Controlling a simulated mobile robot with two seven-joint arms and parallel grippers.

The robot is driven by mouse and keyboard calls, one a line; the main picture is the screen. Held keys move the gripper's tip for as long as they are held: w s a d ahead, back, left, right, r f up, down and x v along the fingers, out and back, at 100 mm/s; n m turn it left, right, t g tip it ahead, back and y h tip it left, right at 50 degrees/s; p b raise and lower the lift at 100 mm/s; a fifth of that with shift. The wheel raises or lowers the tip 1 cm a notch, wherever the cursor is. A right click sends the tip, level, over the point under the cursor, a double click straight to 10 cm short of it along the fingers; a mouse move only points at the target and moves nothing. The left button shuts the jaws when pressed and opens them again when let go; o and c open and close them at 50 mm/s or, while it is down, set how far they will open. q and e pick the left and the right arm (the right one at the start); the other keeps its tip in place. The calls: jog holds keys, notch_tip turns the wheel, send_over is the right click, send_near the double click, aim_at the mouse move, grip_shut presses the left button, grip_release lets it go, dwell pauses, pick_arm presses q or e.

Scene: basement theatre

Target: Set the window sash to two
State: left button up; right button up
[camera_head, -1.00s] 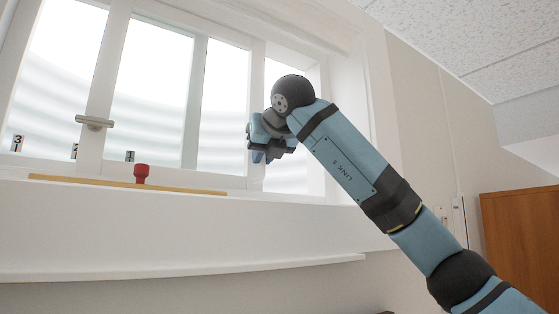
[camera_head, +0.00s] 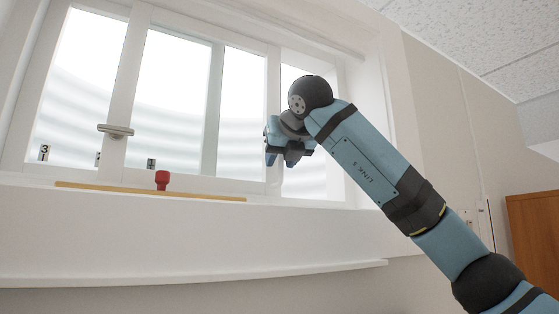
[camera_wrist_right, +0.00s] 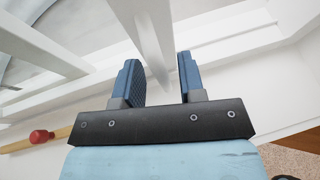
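The window sash (camera_head: 116,85) is a white upright frame with a grey lever handle (camera_head: 116,131). Number tags stand along the glass: a 3 (camera_head: 43,152) at left, a partly hidden tag (camera_head: 98,158) by the sash upright, and a 1 (camera_head: 151,163) to its right. My right gripper (camera_head: 283,158) is in front of the window's right part, well right of the handle. In the right wrist view the blue fingers (camera_wrist_right: 158,68) are apart, with a white window upright (camera_wrist_right: 152,25) showing between and beyond them; I cannot tell whether they touch it. My left gripper is out of view.
A red knob (camera_head: 162,180) stands at a thin wooden strip (camera_head: 95,188) on the white sill (camera_head: 200,225); the knob also shows in the right wrist view (camera_wrist_right: 40,136). A brown wooden panel (camera_head: 535,225) is at far right. Space before the sash is clear.

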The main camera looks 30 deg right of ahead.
jog(key=b+v, duration=0.3)
jog(key=v, duration=1)
jog(key=shift+a, duration=0.25)
jog(key=shift+s, duration=0.15)
